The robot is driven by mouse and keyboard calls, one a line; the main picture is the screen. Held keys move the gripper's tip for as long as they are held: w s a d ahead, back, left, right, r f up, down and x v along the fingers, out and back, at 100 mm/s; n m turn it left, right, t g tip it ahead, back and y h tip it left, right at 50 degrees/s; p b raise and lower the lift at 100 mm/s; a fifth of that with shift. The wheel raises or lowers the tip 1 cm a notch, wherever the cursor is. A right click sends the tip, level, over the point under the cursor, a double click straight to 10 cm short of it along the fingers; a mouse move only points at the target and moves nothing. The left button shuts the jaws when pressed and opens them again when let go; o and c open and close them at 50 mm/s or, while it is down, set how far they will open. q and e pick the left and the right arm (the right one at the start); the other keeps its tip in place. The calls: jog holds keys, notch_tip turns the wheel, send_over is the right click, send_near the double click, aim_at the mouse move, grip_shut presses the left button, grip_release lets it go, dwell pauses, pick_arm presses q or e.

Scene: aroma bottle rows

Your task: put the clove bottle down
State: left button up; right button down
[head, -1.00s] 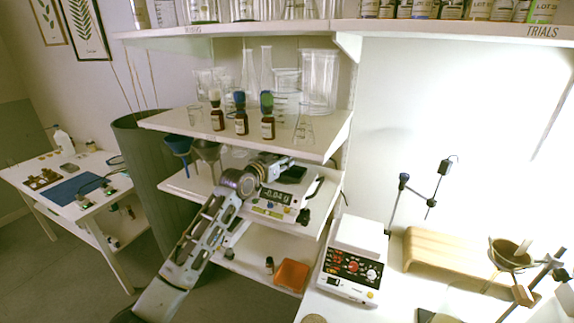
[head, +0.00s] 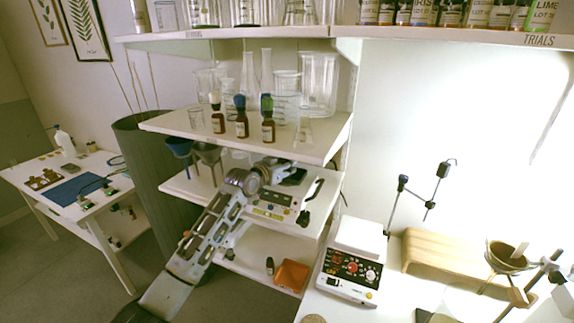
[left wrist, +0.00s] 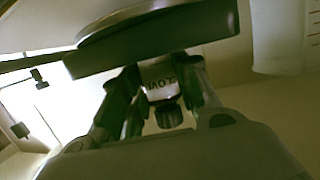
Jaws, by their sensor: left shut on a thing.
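My left arm reaches in to the balance (head: 272,212) on the middle shelf, its gripper largely hidden behind my own wrist in the head view. In the left wrist view my left gripper (left wrist: 165,82) is shut on the clove bottle (left wrist: 160,78). The bottle's pale label appears upside down, partly readable, with its dark cap (left wrist: 169,116) lower in the picture. A broad dark slab lies close behind the bottle in that view. I cannot tell whether the bottle touches a surface. My right gripper is not in view.
Three brown bottles with coloured tops, one blue-topped (head: 241,122), stand with glassware on the shelf above. Two funnels (head: 178,147) hang left of the balance. The lower shelf holds a small dark bottle (head: 269,265) and an orange tray (head: 291,275). A white hotplate (head: 350,270) stands right.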

pick_arm(q)
jog(key=shift+w+d+r+g+y+p, duration=0.2)
jog(key=shift+w+g+y+p, duration=0.25)
jog(key=shift+g+p, duration=0.4)
jog(key=shift+s+f, duration=0.15)
jog(key=shift+f, duration=0.3)
jog(key=shift+f, duration=0.15)
jog(key=o, duration=1)
jog(key=shift+r, duration=0.2)
jog(key=shift+s+a, duration=0.1)
